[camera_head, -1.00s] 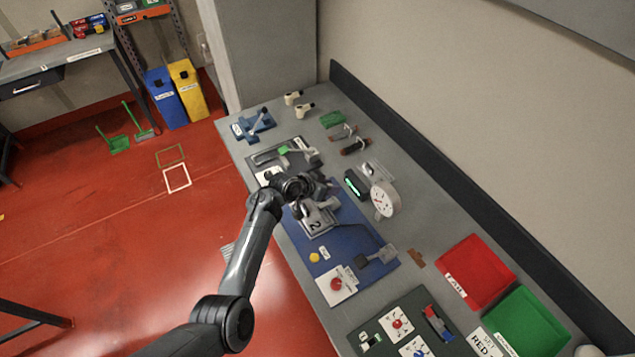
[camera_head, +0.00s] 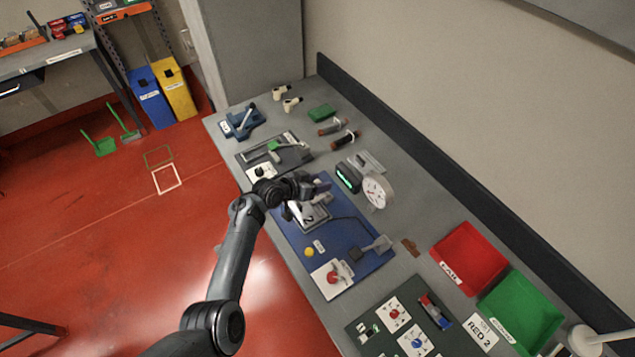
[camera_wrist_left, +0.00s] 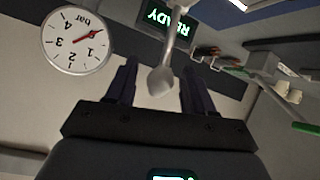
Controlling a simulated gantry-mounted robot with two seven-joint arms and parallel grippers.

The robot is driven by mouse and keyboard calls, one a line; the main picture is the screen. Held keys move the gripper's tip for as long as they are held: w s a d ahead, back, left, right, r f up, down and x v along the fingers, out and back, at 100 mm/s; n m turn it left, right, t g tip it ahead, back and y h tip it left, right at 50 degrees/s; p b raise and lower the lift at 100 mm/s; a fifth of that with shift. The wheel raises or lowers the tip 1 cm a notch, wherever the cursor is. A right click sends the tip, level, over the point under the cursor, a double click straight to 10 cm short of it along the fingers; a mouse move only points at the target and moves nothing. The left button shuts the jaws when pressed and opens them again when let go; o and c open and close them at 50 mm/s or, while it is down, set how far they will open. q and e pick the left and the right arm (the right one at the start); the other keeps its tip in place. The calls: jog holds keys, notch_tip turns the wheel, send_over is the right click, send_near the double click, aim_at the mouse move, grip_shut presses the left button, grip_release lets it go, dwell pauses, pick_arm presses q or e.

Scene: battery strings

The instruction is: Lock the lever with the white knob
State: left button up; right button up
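In the left wrist view a thin rod ends in a pale, whitish-grey knob (camera_wrist_left: 160,80), which shows between the two dark fingers of my left gripper (camera_wrist_left: 158,64). The fingers are spread, with a gap on both sides of the knob; I cannot tell its depth between them. In the head view my left gripper (camera_head: 308,187) is over the far part of the blue board (camera_head: 290,238). A metal fixture labelled 2 (camera_head: 309,217) is just below the gripper there. The arm and gripper partly cover that area, so I cannot make out the lever clearly. My right gripper is not in view.
A round white gauge (camera_head: 377,191) and a lit green display (camera_head: 348,177) stand right of the gripper. A red tray (camera_head: 468,258) and a green tray (camera_head: 522,308) sit at the lower right.

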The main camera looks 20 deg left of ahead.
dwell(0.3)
pick_arm(q)
jog(key=shift+s+a+r, duration=0.25)
jog(key=shift+s+a, duration=0.05)
jog(key=shift+s, duration=0.1)
jog(key=p+v, duration=0.1)
jog(key=v, duration=0.8)
jog(key=shift+s+a+r, duration=0.2)
jog(key=shift+s, duration=0.05)
